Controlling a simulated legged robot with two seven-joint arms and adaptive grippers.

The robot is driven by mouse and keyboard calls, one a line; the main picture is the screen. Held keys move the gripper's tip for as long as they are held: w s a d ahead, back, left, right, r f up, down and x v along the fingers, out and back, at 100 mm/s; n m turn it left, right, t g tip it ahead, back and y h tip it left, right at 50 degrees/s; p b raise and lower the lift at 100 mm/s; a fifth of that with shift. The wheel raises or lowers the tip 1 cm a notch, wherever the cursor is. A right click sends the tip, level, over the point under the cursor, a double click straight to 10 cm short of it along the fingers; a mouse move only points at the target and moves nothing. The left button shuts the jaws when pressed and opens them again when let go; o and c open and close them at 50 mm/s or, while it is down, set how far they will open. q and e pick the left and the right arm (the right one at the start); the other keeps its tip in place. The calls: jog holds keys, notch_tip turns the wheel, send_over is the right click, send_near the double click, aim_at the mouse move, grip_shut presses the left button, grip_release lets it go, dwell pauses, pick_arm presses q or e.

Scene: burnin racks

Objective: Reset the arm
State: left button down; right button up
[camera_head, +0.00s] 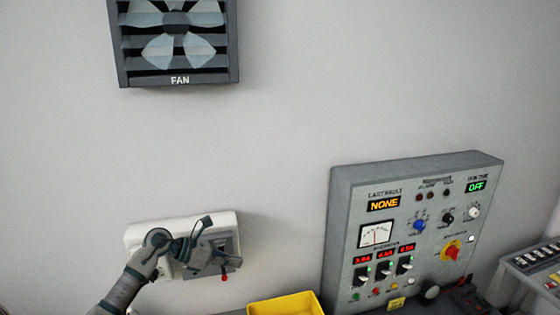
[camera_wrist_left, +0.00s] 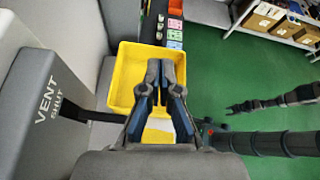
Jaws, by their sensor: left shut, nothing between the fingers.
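My left gripper (camera_head: 226,262) is in front of a white-framed wall unit (camera_head: 136,236) in the head view. In the left wrist view the left gripper (camera_wrist_left: 160,64) has its two dark fingers together with nothing between them. Beyond and below the fingers is a yellow bin (camera_wrist_left: 116,91). A grey box marked VENT SHUT (camera_wrist_left: 42,98) is at the left of that view, with a dark bar at its side. Whether my left gripper touches the wall unit cannot be told. A dark jointed arm (camera_wrist_left: 270,143) enters from the right; its end is unclear.
A grey control panel (camera_head: 345,215) with dials, switches and lit displays stands at the right. A fan (camera_head: 175,45) is high on the wall. The yellow bin (camera_head: 285,305) shows at the bottom edge. Green floor (camera_wrist_left: 235,75) and shelves (camera_wrist_left: 285,20) are at the right. The wall's middle is clear.

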pick_arm(q)
jog(key=s+d+f+n+t+h, duration=0.1)
jog(key=d+f+n+t+h, duration=0.15)
jog(key=d+n, duration=0.3)
jog(key=s+d+f+n+t+h, duration=0.2)
jog(key=d+n+t+h, duration=0.2)
jog(key=d+n, duration=0.15)
jog(key=s+a+f+n+t+y, duration=0.35)
jog(key=a+f+n+y, duration=0.4)
jog(key=n, duration=0.65)
jog(key=s+a+f+n+t+y, duration=0.3)
jog(key=s+a+f+n+y, duration=0.15)
jog(key=f+n+y, duration=0.65)
jog(key=s+a+f+n+g, duration=0.2)
jog(key=s+f+n+g, duration=0.3)
jog(key=s, duration=0.5)
jog(key=s+a+f+n+g, duration=0.2)
jog(key=s+f+g, duration=0.1)
jog(key=s+f, duration=0.55)
jog(key=s+a+f+n+g, duration=0.2)
jog(key=s+f+n+g, duration=0.25)
jog(key=s, duration=0.75)
notch_tip(320, 180, down, 29)
jog(key=s+g+b, duration=0.2)
jog(key=b, duration=0.1)
jog(key=s+a+f+b, duration=0.2)
jog(key=s+a+f, duration=0.1)
jog(key=s+f, duration=1.5)
jog(key=shift+f+m+g, duration=0.35)
